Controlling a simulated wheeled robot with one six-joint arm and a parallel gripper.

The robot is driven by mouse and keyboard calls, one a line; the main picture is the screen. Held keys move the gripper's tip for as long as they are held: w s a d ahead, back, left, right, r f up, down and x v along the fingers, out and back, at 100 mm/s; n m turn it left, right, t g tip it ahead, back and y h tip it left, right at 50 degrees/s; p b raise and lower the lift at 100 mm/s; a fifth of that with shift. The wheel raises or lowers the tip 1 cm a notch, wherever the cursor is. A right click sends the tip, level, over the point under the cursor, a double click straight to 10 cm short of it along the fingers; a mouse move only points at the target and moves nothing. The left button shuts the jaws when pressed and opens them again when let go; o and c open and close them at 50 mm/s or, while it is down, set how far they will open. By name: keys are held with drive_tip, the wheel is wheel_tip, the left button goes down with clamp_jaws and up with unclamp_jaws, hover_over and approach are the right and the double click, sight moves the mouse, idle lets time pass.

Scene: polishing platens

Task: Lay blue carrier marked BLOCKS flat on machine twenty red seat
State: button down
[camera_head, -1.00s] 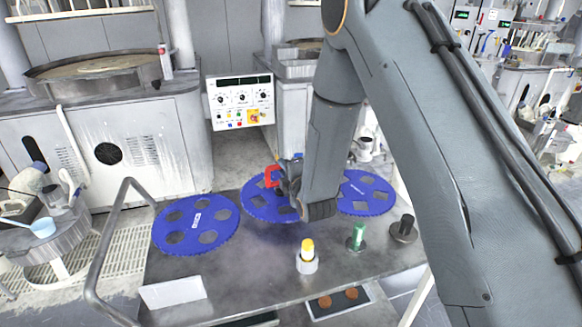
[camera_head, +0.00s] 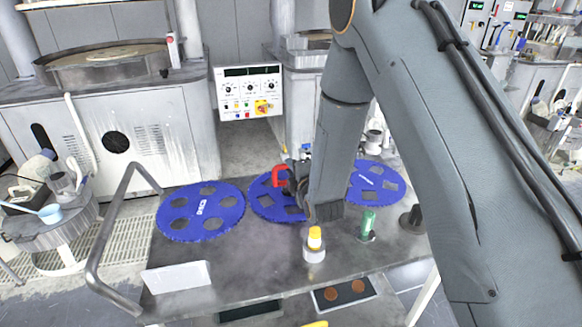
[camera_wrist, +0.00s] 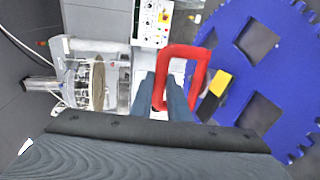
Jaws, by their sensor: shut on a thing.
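My gripper (camera_head: 293,180) is shut on a red loop handle (camera_head: 281,176). The handle also shows in the wrist view (camera_wrist: 184,70), between my fingers. It is above the middle blue carrier (camera_head: 268,203), a toothed disc with squarish holes, partly hidden by my arm. A blue carrier fills the right of the wrist view (camera_wrist: 222,52). I cannot tell whether handle and carrier are joined. A left blue carrier (camera_head: 217,218) with rounded holes and a right one (camera_head: 365,195) with squarish holes lie on the table. Their white labels are too small to read. No red seat or machine number is readable.
The grey table (camera_head: 235,268) also holds a yellow-capped bottle (camera_head: 314,239), a green bottle (camera_head: 368,222) and a white card (camera_head: 177,277). A bent rail (camera_head: 107,225) borders its left side. Behind stand a machine (camera_head: 118,130) and a control panel (camera_head: 249,93).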

drive_tip(key=shift+w+f, duration=0.1)
idle(0.8)
drive_tip(key=c, duration=1.6)
unclamp_jaws()
drive_tip(key=shift+f, duration=0.3)
drive_tip(key=s+d+r+m+g+h+b, duration=0.1)
drive_tip(key=s+d+m+g+h, duration=0.15)
drive_tip(key=s+d+m, duration=0.5)
drive_tip(key=s+d+r+m+g+h+b, duration=0.2)
drive_tip(key=s+d+m+g, duration=0.2)
drive_tip(key=s+d+m, duration=0.3)
drive_tip(key=s+d+m+g, duration=0.2)
drive_tip(key=s, duration=0.4)
drive_tip(key=s+d+m+g, duration=0.2)
drive_tip(key=s+m, duration=0.1)
drive_tip(key=s, duration=0.3)
drive_tip(key=s+d+m+g, duration=0.2)
drive_tip(key=s+g, duration=0.1)
drive_tip(key=s, duration=0.3)
drive_tip(key=shift+s+d+h, duration=0.2)
drive_tip(key=shift+d+h, duration=0.05)
drive_tip(key=shift+d, duration=0.15)
